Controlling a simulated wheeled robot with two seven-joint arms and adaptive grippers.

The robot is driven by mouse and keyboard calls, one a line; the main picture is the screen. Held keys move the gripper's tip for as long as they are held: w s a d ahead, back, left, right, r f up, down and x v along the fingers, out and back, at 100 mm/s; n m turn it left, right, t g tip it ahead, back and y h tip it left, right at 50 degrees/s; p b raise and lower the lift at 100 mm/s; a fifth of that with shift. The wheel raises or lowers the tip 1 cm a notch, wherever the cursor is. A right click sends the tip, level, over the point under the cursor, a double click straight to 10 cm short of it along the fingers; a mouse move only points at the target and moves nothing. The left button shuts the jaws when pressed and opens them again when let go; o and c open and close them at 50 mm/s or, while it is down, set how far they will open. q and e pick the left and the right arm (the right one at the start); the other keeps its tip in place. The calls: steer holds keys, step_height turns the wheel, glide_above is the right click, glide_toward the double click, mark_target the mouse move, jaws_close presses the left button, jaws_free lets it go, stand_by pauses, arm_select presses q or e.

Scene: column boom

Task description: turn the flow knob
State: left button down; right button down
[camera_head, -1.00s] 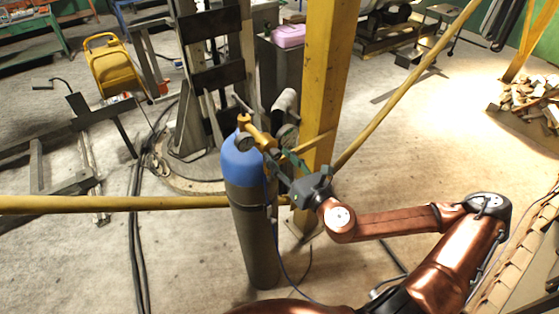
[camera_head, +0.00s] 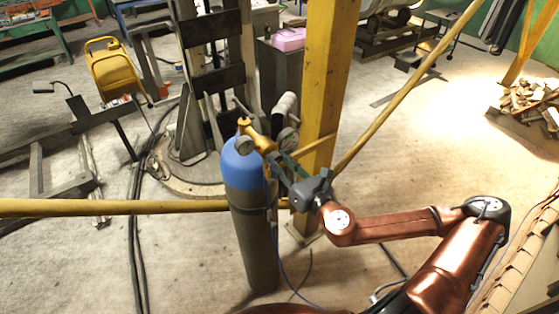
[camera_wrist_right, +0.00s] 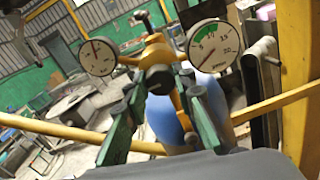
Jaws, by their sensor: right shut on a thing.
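A gas cylinder with a blue top (camera_head: 241,165) stands upright in the middle of the head view. A brass regulator (camera_head: 256,136) with two round gauges is mounted on it. My right gripper (camera_head: 277,163) reaches the regulator from the right. In the right wrist view, a dark round knob (camera_wrist_right: 159,79) on the front of the regulator sits between the two green-sided fingertips of my right gripper (camera_wrist_right: 163,86), which is shut on it. A white gauge (camera_wrist_right: 97,57) is left of the knob and another (camera_wrist_right: 212,45) is right of it. My left gripper is not in view.
A yellow post (camera_head: 326,90) stands just behind and right of the cylinder. A yellow horizontal rail (camera_head: 110,207) runs across at the cylinder's left. A yellow cart (camera_head: 112,70) stands at the back left. Bare floor is open at the lower left.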

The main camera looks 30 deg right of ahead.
steer(key=shift+m, duration=0.3)
steer(key=m+p, duration=0.1)
steer(key=m, duration=0.2)
steer(key=shift+m, duration=0.3)
steer(key=m+p, duration=0.1)
steer(key=m, duration=0.2)
steer(key=shift+d+m, duration=0.1)
steer(key=shift+m, duration=0.2)
steer(key=m+p, duration=0.2)
steer(key=m, duration=0.2)
steer(key=shift+m, duration=0.4)
steer(key=shift+m+p, duration=0.4)
steer(key=shift+m, duration=0.6)
steer(key=c, duration=1.6)
jaws_free()
